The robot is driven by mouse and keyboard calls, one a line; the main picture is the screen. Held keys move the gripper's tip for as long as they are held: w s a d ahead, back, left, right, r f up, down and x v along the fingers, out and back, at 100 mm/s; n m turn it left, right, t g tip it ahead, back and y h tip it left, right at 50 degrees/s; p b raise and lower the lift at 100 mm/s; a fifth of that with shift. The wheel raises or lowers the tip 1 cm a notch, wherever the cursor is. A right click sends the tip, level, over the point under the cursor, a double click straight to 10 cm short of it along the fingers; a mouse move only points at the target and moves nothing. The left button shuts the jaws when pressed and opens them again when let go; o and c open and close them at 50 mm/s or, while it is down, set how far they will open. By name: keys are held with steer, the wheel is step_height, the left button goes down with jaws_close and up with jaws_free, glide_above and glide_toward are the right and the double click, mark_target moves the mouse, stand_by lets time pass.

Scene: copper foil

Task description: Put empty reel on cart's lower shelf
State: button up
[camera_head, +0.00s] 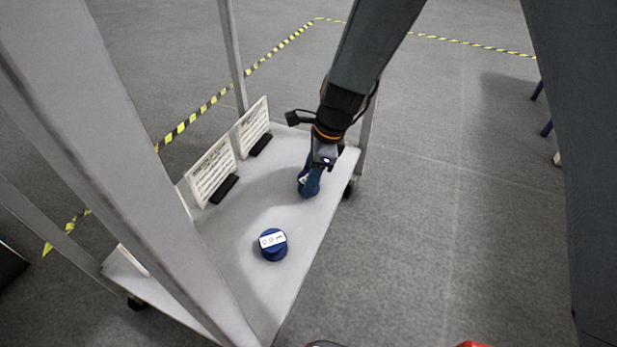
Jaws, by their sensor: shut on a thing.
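My gripper (311,179) is at the right part of the cart's lower shelf (235,286), pointing down. It is shut on a blue reel (302,183), which is mostly hidden behind the fingers. The held reel is at or just above the shelf surface; I cannot tell whether it touches.
Two white printed signs in black stands (211,171) (252,127) stand along the shelf's far left edge. Grey cart posts (233,52) rise around the shelf. Bare shelf lies between the reels. Yellow-black tape (201,109) marks the grey floor, which is open at the right.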

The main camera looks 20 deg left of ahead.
steer(key=o, duration=1.1)
steer(key=p+v, duration=0.8)
steer(key=v, duration=0.4)
steer(key=s+d+r+n, duration=0.4)
steer(key=s+r+n, duration=0.7)
steer(key=s+r, duration=0.2)
steer(key=s+d+r+n, duration=0.1)
steer(key=s+d+n, duration=0.2)
steer(key=s, duration=0.1)
steer(key=s+d+r+n+h, duration=0.1)
steer(key=s+d+r+n, duration=0.1)
steer(key=s+d+n, duration=0.1)
steer(key=s+d+r+n+t, duration=0.1)
steer(key=s+d+n, duration=0.2)
steer(key=s+n, duration=0.2)
steer(key=shift+s+r+h, duration=0.3)
steer(key=shift+s, duration=0.15)
steer(key=shift+r, duration=0.15)
steer(key=shift+d+r+m+p, duration=0.15)
steer(key=shift+r+m+p, duration=0.25)
steer(key=shift+r+p, duration=1.4)
